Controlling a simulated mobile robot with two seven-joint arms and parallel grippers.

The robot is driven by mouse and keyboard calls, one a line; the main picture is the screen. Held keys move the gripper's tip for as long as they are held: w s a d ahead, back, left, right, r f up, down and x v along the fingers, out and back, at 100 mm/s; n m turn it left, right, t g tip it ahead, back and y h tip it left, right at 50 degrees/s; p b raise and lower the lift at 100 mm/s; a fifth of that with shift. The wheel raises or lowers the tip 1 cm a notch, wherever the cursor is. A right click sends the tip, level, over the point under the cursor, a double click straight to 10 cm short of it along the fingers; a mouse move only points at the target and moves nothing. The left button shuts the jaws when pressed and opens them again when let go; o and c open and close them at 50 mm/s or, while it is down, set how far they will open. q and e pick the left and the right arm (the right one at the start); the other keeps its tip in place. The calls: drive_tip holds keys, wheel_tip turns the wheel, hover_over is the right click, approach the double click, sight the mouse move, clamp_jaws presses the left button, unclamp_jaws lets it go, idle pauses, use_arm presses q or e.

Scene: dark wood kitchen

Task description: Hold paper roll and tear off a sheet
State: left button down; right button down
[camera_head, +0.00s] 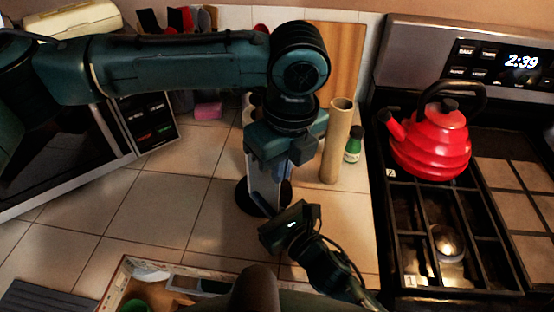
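A tall tan tube (335,145) with a hollow top, which looks like a roll, stands upright on the counter near the stove. I cannot tell if it is the paper roll. My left gripper (264,185) points down left of the tube, over a round black base (245,197). My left arm hides most of what stands on that base, and whether the fingers hold anything is unclear. My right gripper (287,228) is low in front of the base, coming from the bottom right. Its fingers cannot be made out. No loose sheet can be seen.
A green bottle (354,145) stands right of the tube, before a wooden board (345,50). A red kettle (431,140) sits on the stove (402,215) at right. A microwave (70,150) is at left. An open box (112,290) is in front. Tiles at centre left are clear.

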use_arm(q)
drive_tip(key=shift+s+d, duration=0.5)
drive_tip(key=shift+s, duration=0.25)
drive_tip(key=shift+s+d+r, duration=0.45)
drive_tip(key=shift+s+r, duration=0.2)
drive_tip(key=shift+r, duration=0.1)
drive_tip(key=shift+s+d+r, duration=0.4)
drive_tip(key=shift+s+r, duration=0.2)
drive_tip(key=shift+r, duration=0.1)
drive_tip(key=shift+s+a, duration=0.1)
drive_tip(key=shift+s+a, duration=0.75)
drive_tip(key=shift+s, duration=0.3)
drive_tip(key=shift+s+a, duration=0.7)
drive_tip(key=shift+s, duration=0.3)
drive_tip(key=shift+s, duration=0.1)
drive_tip(key=shift+s+a+r, duration=0.1)
drive_tip(key=shift+s+r, duration=0.35)
drive_tip(key=shift+s, duration=0.35)
drive_tip(key=shift+s+d+r, duration=0.1)
drive_tip(key=shift+s+r, duration=0.4)
drive_tip(key=shift+s, duration=0.35)
drive_tip(key=shift+s+a+r, duration=0.1)
drive_tip(key=shift+s+r, duration=0.35)
drive_tip(key=shift+s, duration=0.35)
